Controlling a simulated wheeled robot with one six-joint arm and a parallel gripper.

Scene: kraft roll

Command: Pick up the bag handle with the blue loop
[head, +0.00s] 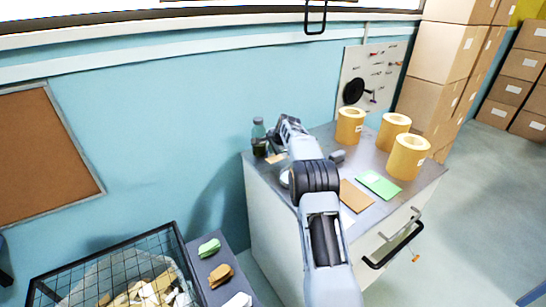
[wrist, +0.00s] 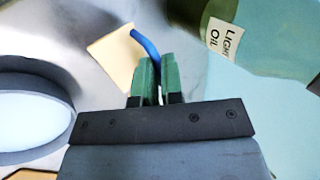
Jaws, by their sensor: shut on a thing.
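In the wrist view the green fingertips of my gripper (wrist: 153,82) are closed around the lower part of a blue loop (wrist: 144,42). The loop's upper end reaches a flat beige piece (wrist: 110,56), which looks like the bag handle. The beige piece lies on or just above the grey worktop; I cannot tell which. In the head view the beige piece (head: 275,158) shows beside my wrist, near the bottle. The fingertips and the blue loop cannot be made out there.
A bottle labelled light oil (wrist: 222,35) stands close to the fingers; it also shows in the head view (head: 259,140). A round grey-rimmed item (wrist: 38,112) is at left. Yellow rolls (head: 408,158), a green pad (head: 379,184) and a brown pad (head: 355,196) occupy the right worktop.

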